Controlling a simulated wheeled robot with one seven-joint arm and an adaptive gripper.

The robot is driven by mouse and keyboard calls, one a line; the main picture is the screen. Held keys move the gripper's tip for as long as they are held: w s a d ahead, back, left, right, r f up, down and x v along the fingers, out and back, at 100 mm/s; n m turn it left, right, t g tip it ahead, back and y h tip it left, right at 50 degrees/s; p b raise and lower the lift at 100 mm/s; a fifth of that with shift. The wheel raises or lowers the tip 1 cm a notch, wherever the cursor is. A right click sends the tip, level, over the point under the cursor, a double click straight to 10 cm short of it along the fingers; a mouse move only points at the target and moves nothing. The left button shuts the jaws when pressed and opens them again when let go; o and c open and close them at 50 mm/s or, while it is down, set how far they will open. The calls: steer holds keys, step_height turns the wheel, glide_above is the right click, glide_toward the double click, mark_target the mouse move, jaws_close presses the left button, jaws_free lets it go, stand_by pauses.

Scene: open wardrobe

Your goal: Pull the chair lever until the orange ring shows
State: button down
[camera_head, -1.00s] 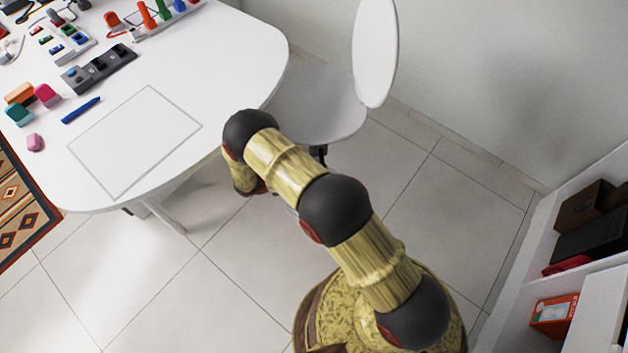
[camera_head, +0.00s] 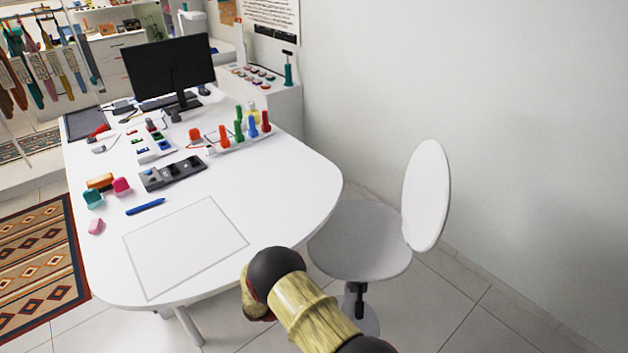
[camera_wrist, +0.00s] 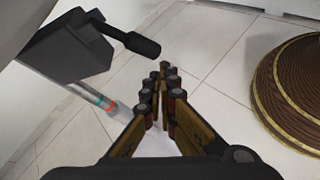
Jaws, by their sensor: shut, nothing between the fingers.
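The white chair (camera_head: 358,240) stands beside the table's rounded end, its round backrest (camera_head: 426,195) upright. In the wrist view, the chair's dark mechanism box (camera_wrist: 70,48) sits under the seat, and the black chair lever (camera_wrist: 130,40) sticks out of it to the right. The gripper is hidden in the head view.
The white table (camera_head: 295,190) with a monitor, blocks and a blue pen fills the left and middle. A patterned rug (camera_head: 40,260) lies at the left. A pale wall stands behind the chair, and tiled floor (camera_head: 470,320) is clear at the right.

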steer(key=s+m+g+y, duration=0.2)
steer(key=s+g, duration=0.1)
steer(key=s, duration=0.6)
steer(key=s+d+r+m+y, duration=0.1)
steer(key=s+r+m+y, duration=0.25)
steer(key=r, duration=0.95)
steer(key=s+r+m+y, duration=0.3)
steer(key=r+y, duration=0.1)
steer(key=r, duration=1)
steer(key=s+d+r+m+t+y, duration=0.1)
steer(key=s+d+r+m+t, duration=0.2)
steer(key=r, duration=0.8)
steer(key=s+d+r+m+t+y, duration=0.1)
steer(key=s+d+r+m+t, duration=0.2)
steer(key=r, duration=0.8)
steer(key=s+d+t, duration=0.1)
steer(key=s+d, duration=0.1)
steer(key=s, duration=0.1)
steer(key=shift+d+t+y, duration=0.3)
steer(key=shift+d+y, duration=0.05)
